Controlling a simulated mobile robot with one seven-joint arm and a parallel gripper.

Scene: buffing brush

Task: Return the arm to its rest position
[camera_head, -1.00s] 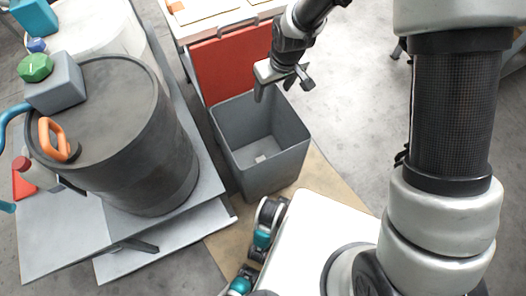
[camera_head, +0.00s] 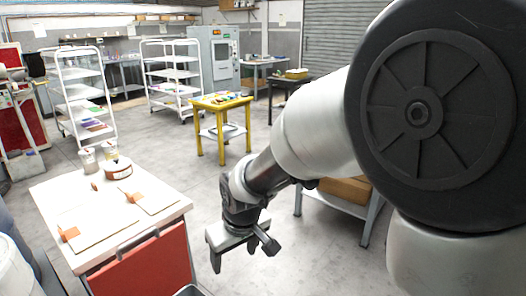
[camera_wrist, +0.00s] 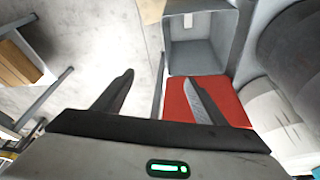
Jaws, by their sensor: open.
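My gripper (camera_head: 243,254) hangs at the end of my arm, right of the red-fronted white-top table in the head view. Its two fingers are spread apart with nothing between them, which the wrist view (camera_wrist: 158,80) also shows. My arm reaches in from the right side of the head view, and its large dark joint fills much of that side. The grey bin (camera_wrist: 205,48) is in the wrist view, beyond the fingertips and apart from them. Only a sliver of its rim shows at the bottom of the head view.
The white-top table (camera_head: 150,195) with a brown tape roll (camera_head: 117,168), cups and boards stands left of my gripper. A brown box (camera_head: 345,190) on a low table is behind my arm. A yellow table (camera_head: 221,103) and white shelf racks (camera_head: 80,95) stand farther back. Open floor lies between.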

